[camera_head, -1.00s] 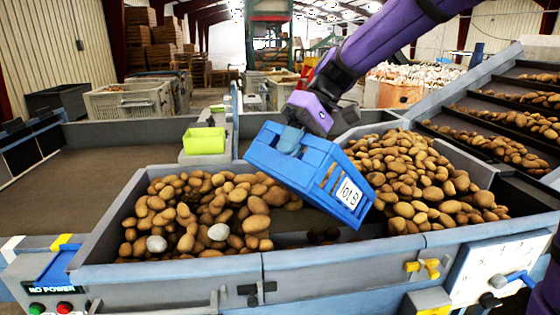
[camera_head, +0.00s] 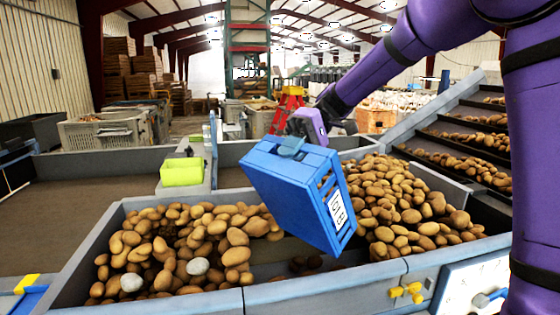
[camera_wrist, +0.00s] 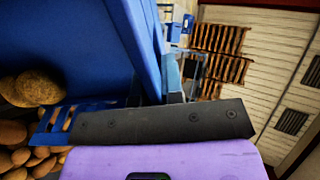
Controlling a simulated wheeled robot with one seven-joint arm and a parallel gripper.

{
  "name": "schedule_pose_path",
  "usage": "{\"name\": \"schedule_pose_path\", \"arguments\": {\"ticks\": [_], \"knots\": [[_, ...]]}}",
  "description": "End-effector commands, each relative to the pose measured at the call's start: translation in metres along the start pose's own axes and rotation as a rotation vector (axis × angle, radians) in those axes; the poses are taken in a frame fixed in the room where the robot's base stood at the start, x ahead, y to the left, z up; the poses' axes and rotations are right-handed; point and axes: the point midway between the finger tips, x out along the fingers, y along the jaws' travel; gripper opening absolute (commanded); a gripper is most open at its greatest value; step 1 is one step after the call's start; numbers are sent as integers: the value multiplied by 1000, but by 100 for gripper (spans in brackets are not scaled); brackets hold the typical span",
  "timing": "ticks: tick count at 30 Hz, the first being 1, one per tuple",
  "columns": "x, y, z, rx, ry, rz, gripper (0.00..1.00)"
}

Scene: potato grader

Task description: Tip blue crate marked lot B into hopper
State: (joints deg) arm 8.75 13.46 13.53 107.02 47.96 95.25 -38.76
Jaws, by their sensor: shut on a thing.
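The blue crate (camera_head: 293,190) with the white lot B label (camera_head: 337,209) hangs steeply tilted over the hopper (camera_head: 205,300), its labelled end low and to the right. My gripper (camera_head: 291,147) is shut on the crate's upper edge. In the wrist view the blue crate (camera_wrist: 95,45) fills the upper left, with potatoes (camera_wrist: 30,90) beside it. In the head view, potatoes lie in a left heap (camera_head: 180,245) and a right heap (camera_head: 400,205) in the hopper, with a lower gap under the crate. The crate's inside is hidden in the head view.
A lime-green bin (camera_head: 182,171) stands on the ledge behind the hopper. A sloping conveyor (camera_head: 465,140) with potatoes rises at the right. Two pale stones (camera_head: 131,282) lie among the left potatoes. Yellow valve handles (camera_head: 406,291) stick out at the front right.

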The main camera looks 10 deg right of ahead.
Motion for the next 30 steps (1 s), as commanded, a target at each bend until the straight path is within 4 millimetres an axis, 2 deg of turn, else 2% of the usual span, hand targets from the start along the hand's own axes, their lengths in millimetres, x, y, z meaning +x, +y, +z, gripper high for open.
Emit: {"name": "schedule_pose_path", "arguments": {"ticks": [9, 15, 30], "knots": [[-42, 9, 0, -1, 3, -160, 0], [-63, 12, 0, -1, 2, -245, 0], [-74, 17, 0, 0, 1, -293, 0]]}}
